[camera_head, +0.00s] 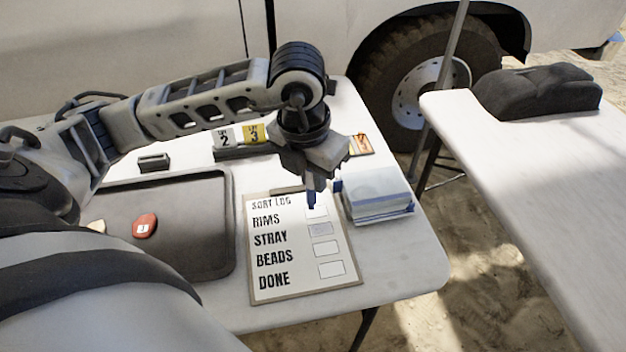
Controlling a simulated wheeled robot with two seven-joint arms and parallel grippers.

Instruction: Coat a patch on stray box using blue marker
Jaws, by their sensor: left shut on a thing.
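My left gripper (308,172) points down over the top right of the sort log board (285,292) and is shut on the blue marker (311,198). The marker is upright with its dark blue end down, over the upper edge of the RIMS box (318,213). I cannot tell whether it touches the board. The STRAY box (321,230), just below, looks greyer than the others, with a faint mottled tint. The BEADS box (327,248) and DONE box (331,269) look white. My right gripper is not in view.
A dark tray (222,245) with a red piece (145,225) and a pale piece lies left of the board. A blue-white stack (377,194) stands close on the right. Number cards (240,136) stand behind. Another white table (520,190) is at right.

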